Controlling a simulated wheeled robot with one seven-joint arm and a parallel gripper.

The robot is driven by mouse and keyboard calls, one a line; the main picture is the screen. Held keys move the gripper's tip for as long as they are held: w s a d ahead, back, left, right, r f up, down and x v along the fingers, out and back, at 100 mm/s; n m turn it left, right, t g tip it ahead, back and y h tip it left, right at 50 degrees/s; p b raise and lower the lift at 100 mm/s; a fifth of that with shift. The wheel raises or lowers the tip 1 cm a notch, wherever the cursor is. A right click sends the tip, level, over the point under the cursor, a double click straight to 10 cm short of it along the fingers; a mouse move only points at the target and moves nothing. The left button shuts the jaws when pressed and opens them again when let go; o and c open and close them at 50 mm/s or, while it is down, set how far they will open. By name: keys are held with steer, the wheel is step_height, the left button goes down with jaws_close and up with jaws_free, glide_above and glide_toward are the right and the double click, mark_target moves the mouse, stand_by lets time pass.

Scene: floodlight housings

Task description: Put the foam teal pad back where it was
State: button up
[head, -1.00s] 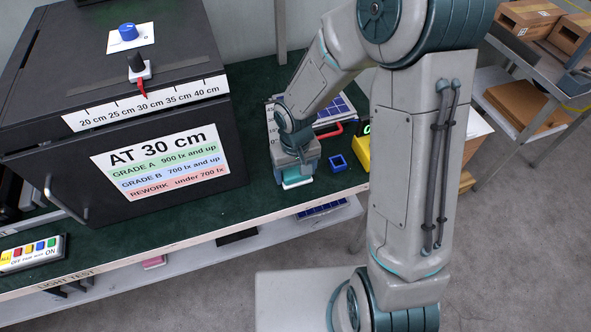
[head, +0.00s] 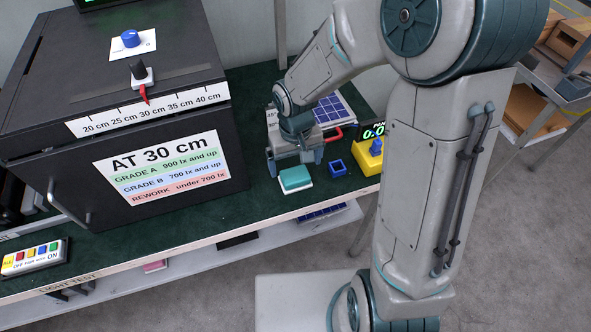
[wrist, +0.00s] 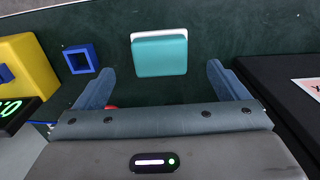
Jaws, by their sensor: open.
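The foam teal pad (head: 295,178) lies on the green bench top near its front edge, on top of a white pad or plate (head: 297,187) whose edge shows beneath it. In the wrist view the teal pad (wrist: 160,55) sits ahead of my gripper, with the white edge (wrist: 158,32) showing on its far side. My gripper (head: 296,163) is open and empty, just behind the pad in the head view. In the wrist view its two fingers (wrist: 163,85) are spread wide, with the pad beyond and between them, apart from both.
A small blue square frame (head: 338,168) and a yellow block (head: 368,160) stand to the right. A solar panel (head: 330,110) and red handle lie behind. The black test box (head: 150,140) stands left. The bench's front edge (head: 250,226) is close.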

mark_target(296, 175)
step_height(296, 175, up, 6)
steer(key=s+d+r+m+t, duration=0.2)
steer(key=s+d+r+m, duration=0.1)
steer(key=s+d+r, duration=0.6)
steer(key=s+d, duration=0.3)
steer(key=shift+r+t, duration=0.2)
steer(key=shift+t, duration=0.2)
